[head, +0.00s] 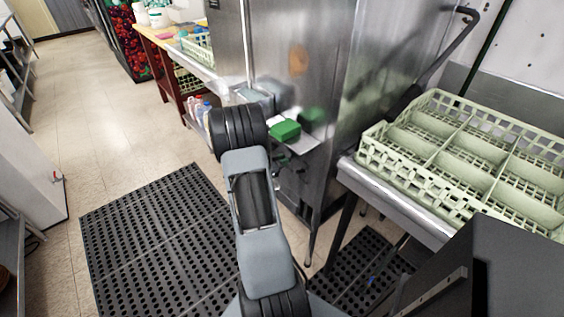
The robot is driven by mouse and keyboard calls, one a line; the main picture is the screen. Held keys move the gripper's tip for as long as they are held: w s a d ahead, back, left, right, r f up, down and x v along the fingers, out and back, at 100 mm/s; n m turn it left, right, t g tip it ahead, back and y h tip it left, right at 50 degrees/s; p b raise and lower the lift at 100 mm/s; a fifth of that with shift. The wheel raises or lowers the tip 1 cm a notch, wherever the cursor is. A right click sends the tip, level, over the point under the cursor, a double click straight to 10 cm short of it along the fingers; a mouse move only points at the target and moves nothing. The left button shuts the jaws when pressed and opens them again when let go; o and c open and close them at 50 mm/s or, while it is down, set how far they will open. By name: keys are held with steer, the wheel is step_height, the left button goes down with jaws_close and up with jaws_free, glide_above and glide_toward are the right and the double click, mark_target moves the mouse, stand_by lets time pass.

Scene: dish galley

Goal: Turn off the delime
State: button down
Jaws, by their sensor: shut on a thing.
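The steel dish machine (325,85) stands ahead of me, with a dark lower section under a small ledge. I cannot make out a delime switch or its setting. My arm reaches forward to the machine's lower front, and its black wrist joint covers part of that front. My gripper is hidden beyond this joint, so its fingers and whatever they touch do not show.
A pale green dish rack (475,160) rests on the steel counter (400,200) at right. Black perforated mats (150,240) cover the floor at left and below the counter. A table with another rack (198,48) and bottles stands behind. Tiled floor at left is open.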

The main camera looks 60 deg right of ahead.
step_height(320, 180, down, 4)
steer(key=g+h+b, duration=0.1)
steer(key=h+b, duration=0.3)
steer(key=b, duration=0.4)
steer(key=g+h+b, duration=0.1)
steer(key=h+b, duration=0.3)
steer(key=b, duration=0.4)
steer(key=shift+g, duration=0.4)
steer(key=shift+h+b, duration=0.3)
steer(key=c, duration=1.1)
jaws_free()
steer(key=shift+r, duration=0.15)
steer(key=v, duration=1.4)
steer(key=shift+p, duration=0.3)
steer(key=shift+d, duration=0.1)
